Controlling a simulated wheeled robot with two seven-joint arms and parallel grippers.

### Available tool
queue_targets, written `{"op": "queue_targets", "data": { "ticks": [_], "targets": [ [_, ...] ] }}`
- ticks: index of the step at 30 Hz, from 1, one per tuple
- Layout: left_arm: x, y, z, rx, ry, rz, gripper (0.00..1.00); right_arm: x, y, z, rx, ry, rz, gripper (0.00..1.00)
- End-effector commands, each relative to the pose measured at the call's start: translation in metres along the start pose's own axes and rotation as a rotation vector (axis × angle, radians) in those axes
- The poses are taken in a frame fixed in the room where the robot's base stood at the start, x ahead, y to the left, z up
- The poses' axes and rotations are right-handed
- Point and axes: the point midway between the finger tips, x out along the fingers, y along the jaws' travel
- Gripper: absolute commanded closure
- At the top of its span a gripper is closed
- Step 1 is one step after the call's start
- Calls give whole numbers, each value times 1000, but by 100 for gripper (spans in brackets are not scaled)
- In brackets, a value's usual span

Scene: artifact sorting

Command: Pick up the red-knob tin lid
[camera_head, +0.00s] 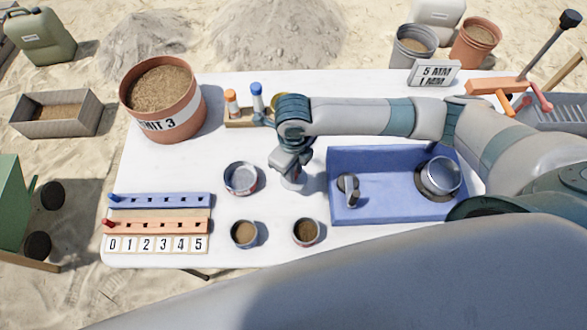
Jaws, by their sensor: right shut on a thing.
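My right gripper (291,168) points down over the middle of the white table, just right of an open round tin (240,178). It is shut on a small pale round thing, which looks like the tin lid (292,184). Its red knob is hidden between the fingers, and I cannot tell if the lid is clear of the table. The open tin is grey inside with some red on its outer wall. My left gripper is not in view.
A blue tray (340,205) with metal items stands right of the gripper. Two small cups (244,247) (306,243) sit at the front. Blue (160,201) and orange (160,226) peg strips lie left. A large sand pot (192,110) stands back left.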

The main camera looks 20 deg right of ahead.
Motion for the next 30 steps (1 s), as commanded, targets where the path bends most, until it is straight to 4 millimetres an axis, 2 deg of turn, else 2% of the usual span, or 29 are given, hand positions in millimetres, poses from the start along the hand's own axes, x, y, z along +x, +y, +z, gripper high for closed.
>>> {"op": "queue_targets", "data": {
  "ticks": [1, 9, 30],
  "targets": [
    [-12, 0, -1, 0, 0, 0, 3, -13, 0, 0, 0, 0, -1, 100],
    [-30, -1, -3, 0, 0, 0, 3, -31, 0, 0, -1, 0, 0, 100],
    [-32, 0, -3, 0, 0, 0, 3, -34, 0, 0, 1, 0, 0, 100]
  ]
}}
